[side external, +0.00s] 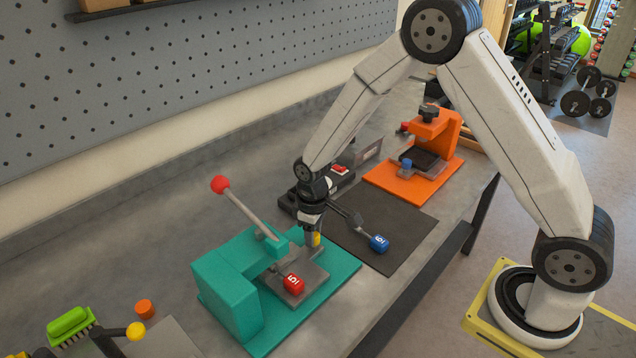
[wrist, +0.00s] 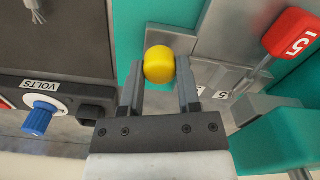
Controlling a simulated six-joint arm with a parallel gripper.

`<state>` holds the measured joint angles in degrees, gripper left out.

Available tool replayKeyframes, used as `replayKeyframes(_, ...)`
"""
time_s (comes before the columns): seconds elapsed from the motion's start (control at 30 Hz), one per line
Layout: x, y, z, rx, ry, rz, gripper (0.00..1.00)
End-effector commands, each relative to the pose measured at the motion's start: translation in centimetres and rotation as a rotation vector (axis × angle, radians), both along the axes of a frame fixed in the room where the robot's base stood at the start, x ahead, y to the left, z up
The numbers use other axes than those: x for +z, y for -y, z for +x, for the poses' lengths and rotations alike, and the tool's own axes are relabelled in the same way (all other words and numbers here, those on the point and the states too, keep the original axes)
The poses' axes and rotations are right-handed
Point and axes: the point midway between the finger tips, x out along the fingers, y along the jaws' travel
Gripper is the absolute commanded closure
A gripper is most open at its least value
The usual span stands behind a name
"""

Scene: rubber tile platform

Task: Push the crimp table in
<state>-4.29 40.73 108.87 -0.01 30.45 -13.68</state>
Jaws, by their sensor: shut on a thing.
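The teal crimp press (side external: 228,284) stands on a teal base at the front of the bench. Its grey sliding table (side external: 312,277) extends out of the press body and also shows in the wrist view (wrist: 222,38). A yellow knob (side external: 315,240) is at the table's outer edge. My gripper (side external: 312,229) points down over that edge. In the wrist view my gripper (wrist: 159,80) has a finger on each side of the yellow knob (wrist: 160,65) and is shut on it. The knob's lower part is hidden.
A red cube tag marked 15 (side external: 293,284) hangs at the table's front. A red-tipped lever (side external: 245,207) rises from the press. A brush (side external: 70,324) lies front left.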

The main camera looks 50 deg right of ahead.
Motion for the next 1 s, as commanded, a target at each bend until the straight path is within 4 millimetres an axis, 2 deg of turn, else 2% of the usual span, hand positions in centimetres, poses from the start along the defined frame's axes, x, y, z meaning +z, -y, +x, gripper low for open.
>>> replayKeyframes(0.1, 0.1, -2.3, 0.0, 0.006, 0.001, 0.000, 1.00)
replayKeyframes(0.23, 0.0, -3.9, 0.0, 0.003, 0.000, 0.000, 1.00)
replayKeyframes(0.6, 0.1, -4.7, 0.0, 0.000, 0.001, 0.003, 1.00)
replayKeyframes(0.63, 0.1, -4.7, 0.0, 0.000, 0.001, 0.003, 0.55)
replayKeyframes(0.73, 0.1, -4.7, 0.0, 0.000, 0.002, 0.003, 0.23)
replayKeyframes(1.0, 0.0, -4.5, 0.0, 0.000, 0.002, 0.002, 0.23)
